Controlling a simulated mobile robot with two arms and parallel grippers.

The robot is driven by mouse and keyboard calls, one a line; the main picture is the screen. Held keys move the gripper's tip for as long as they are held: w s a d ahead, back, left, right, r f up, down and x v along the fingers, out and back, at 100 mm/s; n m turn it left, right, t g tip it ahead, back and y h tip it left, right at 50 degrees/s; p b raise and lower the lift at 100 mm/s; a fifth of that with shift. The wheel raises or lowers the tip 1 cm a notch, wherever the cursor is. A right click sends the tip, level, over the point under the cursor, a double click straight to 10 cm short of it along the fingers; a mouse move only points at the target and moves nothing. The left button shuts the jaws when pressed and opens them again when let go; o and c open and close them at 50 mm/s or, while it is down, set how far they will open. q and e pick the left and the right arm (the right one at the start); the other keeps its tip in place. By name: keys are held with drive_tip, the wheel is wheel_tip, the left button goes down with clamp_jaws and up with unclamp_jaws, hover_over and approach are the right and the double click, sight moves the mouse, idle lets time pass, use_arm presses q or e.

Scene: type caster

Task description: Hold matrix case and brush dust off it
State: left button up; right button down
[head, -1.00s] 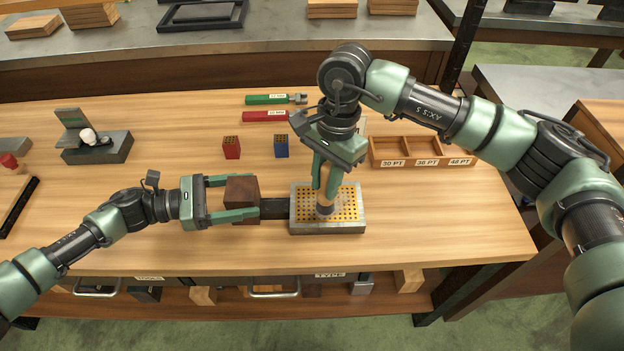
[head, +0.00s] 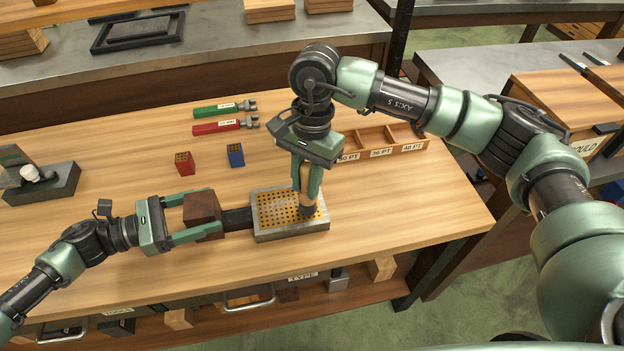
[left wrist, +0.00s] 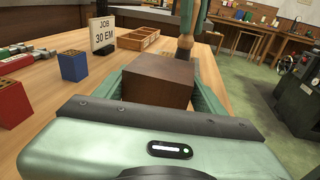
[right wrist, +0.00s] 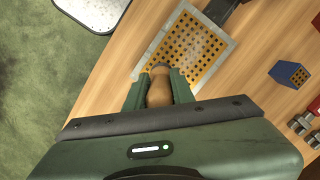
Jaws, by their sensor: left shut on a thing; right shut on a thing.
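The matrix case (head: 290,232) is a grey metal slab with a grid of brass-coloured holes, level at the bench's front; I cannot tell if it touches the bench. A dark bar joins it to a brown wooden block (head: 202,213). My left gripper (head: 217,216) is shut on this block, which also shows in the left wrist view (left wrist: 158,80). My right gripper (head: 306,193) points down over the case's right part, shut on a brush (head: 308,209) with a wooden handle. In the right wrist view the brush (right wrist: 159,90) is at one end of the case (right wrist: 222,42), its bristles hidden.
A red block (head: 184,163) and a blue block (head: 235,155) stand behind the case. Red and green tools (head: 222,108) lie further back. A wooden compartment tray (head: 380,150) is at the back right. A job sign (left wrist: 102,32) shows in the left wrist view.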

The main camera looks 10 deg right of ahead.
drive_tip(key=shift+w+a, duration=0.2)
drive_tip(key=shift+a, duration=4.8)
drive_tip(key=shift+w+d, duration=0.1)
drive_tip(key=shift+w, duration=0.35)
use_arm(q)
drive_tip(key=shift+c, duration=0.2)
use_arm(e)
drive_tip(key=shift+w+d, duration=0.2)
drive_tip(key=shift+d, duration=0.1)
use_arm(q)
drive_tip(key=shift+c, duration=0.9)
use_arm(e)
drive_tip(key=shift+s+d, duration=0.1)
drive_tip(key=shift+d, duration=1.1)
drive_tip(key=shift+s+d, duration=0.15)
drive_tip(key=shift+d, duration=4.35)
drive_tip(key=shift+w+a, duration=0.2)
drive_tip(key=shift+a, duration=5.65)
drive_tip(key=shift+a+r, duration=0.15)
wheel_tip(320, 180, up, 8)
